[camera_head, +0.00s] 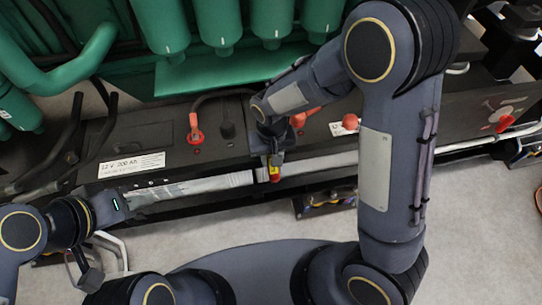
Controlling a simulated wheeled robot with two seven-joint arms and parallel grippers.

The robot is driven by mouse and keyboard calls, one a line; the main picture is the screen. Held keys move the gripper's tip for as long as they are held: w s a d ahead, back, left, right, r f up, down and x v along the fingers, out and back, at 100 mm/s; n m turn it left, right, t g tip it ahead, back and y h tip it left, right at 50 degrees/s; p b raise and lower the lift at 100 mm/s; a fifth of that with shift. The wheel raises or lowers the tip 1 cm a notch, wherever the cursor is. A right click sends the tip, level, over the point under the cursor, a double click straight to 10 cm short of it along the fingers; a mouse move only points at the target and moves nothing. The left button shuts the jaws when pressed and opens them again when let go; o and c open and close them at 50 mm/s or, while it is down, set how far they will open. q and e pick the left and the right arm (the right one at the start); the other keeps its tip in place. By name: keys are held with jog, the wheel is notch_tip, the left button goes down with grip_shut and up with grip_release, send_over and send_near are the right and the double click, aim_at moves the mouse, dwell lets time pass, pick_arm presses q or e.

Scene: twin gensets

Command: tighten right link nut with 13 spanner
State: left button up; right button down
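My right arm reaches up and over to the left. Its gripper (272,160) points down at the front edge of the dark battery row, and its finger gap is not clear. A small yellow and red piece (274,173) shows at its tip; I cannot tell whether it is held. I cannot make out the 13 spanner or the link nut. A red terminal with a cable (195,134) is left of this gripper, and red parts (300,118) are close on its right. My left gripper (82,275) hangs low at the left, apart from the batteries, its opening unclear.
Green engine parts (235,75) overhang the batteries from behind. A labelled 12 V battery (130,145) is at the left, with black hoses beside it. A pale rail (200,184) runs along the front. The grey floor (470,220) at the right is mostly clear.

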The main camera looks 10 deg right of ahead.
jog(key=shift+w+r, duration=0.1)
jog(key=shift+w, duration=0.1)
jog(key=shift+d+n, duration=0.25)
jog(key=shift+n, duration=0.15)
jog(key=c, duration=1.6)
grip_release()
grip_shut()
jog(key=shift+r, duration=0.1)
jog(key=shift+s+d+r+p, duration=0.1)
jog(key=shift+r+p, duration=0.6)
